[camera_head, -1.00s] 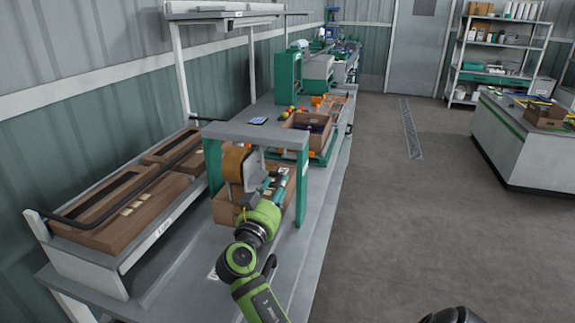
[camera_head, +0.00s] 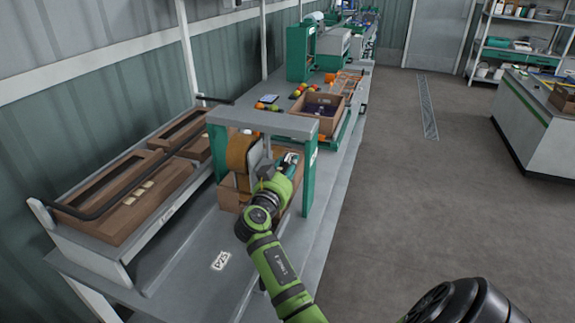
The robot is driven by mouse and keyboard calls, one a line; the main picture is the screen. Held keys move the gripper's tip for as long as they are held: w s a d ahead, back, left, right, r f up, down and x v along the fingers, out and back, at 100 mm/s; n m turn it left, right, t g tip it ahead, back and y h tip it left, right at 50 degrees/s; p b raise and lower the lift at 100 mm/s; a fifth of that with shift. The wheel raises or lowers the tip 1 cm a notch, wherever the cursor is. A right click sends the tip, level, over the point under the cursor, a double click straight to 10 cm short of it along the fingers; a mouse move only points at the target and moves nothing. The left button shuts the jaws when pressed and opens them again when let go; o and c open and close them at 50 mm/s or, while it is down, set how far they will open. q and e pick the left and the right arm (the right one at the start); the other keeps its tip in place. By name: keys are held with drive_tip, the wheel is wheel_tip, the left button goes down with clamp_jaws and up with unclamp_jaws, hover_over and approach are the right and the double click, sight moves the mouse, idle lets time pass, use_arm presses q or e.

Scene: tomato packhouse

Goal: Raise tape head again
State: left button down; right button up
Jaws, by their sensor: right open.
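The tape head is a brown tape roll (camera_head: 238,152) with a grey plate beside it, hanging under the grey top beam (camera_head: 285,122) of the taping machine. A green post (camera_head: 310,180) holds up the beam's right end. My right gripper (camera_head: 288,163) is open under the beam, just right of the grey plate. Its fingertips are small and partly hidden by the wrist, so I cannot tell whether they touch the head. A brown carton (camera_head: 232,197) stands below the head, partly behind my arm. My left gripper is out of view.
Flat brown cartons (camera_head: 130,210) lie on the side rack at left, behind a black rail. An open carton (camera_head: 325,125) and loose tomatoes stand on the bench beyond the machine. The grey bench top (camera_head: 185,270) in front is mostly clear. The floor at right is free.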

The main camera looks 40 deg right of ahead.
drive_tip(key=c, duration=0.7)
clamp_jaws()
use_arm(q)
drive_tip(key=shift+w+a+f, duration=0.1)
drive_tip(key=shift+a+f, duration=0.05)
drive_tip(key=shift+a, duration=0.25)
use_arm(e)
wheel_tip(320, 180, up, 6)
drive_tip(key=shift+f, duration=0.1)
drive_tip(key=o, duration=0.7)
unclamp_jaws()
drive_tip(key=shift+w, duration=0.1)
drive_tip(key=shift+d+f, duration=0.1)
